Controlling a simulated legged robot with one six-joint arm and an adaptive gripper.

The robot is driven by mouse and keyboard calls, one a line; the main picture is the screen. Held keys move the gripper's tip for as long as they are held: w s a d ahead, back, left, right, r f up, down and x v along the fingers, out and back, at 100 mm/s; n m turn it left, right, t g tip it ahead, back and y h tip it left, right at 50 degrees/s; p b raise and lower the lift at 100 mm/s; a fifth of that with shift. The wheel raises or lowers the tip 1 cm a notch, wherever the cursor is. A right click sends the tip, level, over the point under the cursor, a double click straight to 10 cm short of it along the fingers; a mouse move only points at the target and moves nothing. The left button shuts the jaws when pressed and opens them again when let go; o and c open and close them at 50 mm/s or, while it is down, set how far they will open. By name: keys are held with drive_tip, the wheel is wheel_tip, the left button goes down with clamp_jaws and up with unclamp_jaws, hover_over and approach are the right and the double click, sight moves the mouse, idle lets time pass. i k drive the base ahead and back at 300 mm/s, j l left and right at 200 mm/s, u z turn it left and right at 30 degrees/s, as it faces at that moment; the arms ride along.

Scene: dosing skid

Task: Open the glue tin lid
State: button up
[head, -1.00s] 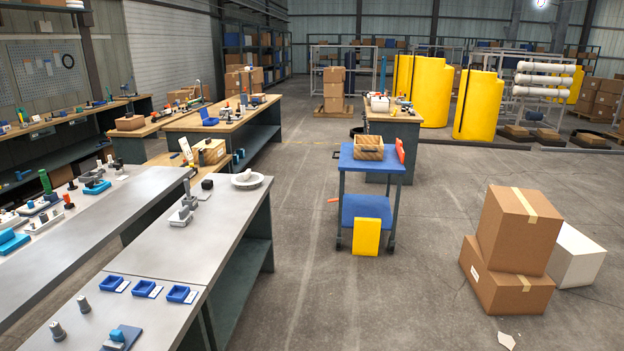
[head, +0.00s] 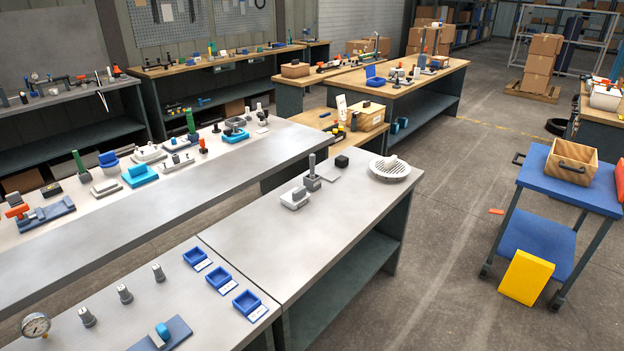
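I cannot pick out a glue tin or its lid for certain in the head view; the small items on the benches are too small to tell. My gripper is not in view. On the near grey bench (head: 270,225) stand a grey upright fitting (head: 312,178), a light grey block (head: 295,199), a small black block (head: 341,161) and a round white slotted dish (head: 390,172).
Blue trays (head: 219,277), grey knobs (head: 125,294) and a gauge (head: 36,325) sit on the front bench. A long bench (head: 130,205) with several fittings runs behind. A blue cart (head: 560,190) with a wooden crate (head: 571,165) stands right.

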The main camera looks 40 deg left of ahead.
sight(295, 196)
drive_tip(key=i+u, duration=0.1)
drive_tip(key=i, duration=0.6)
drive_tip(key=i+l+u, duration=0.1)
drive_tip(key=i, duration=0.6)
drive_tip(key=i+u, duration=0.25)
drive_tip(key=u, duration=0.15)
drive_tip(key=i+u, duration=0.3)
drive_tip(key=u, duration=0.15)
drive_tip(key=i+l+u, duration=0.1)
drive_tip(key=i+u, duration=0.15)
drive_tip(key=u, duration=0.15)
drive_tip(key=i+u, duration=0.25)
drive_tip(key=u, duration=0.2)
drive_tip(key=i+u, duration=0.25)
drive_tip(key=u, duration=0.25)
drive_tip(key=i+u, duration=0.25)
drive_tip(key=u, duration=0.2)
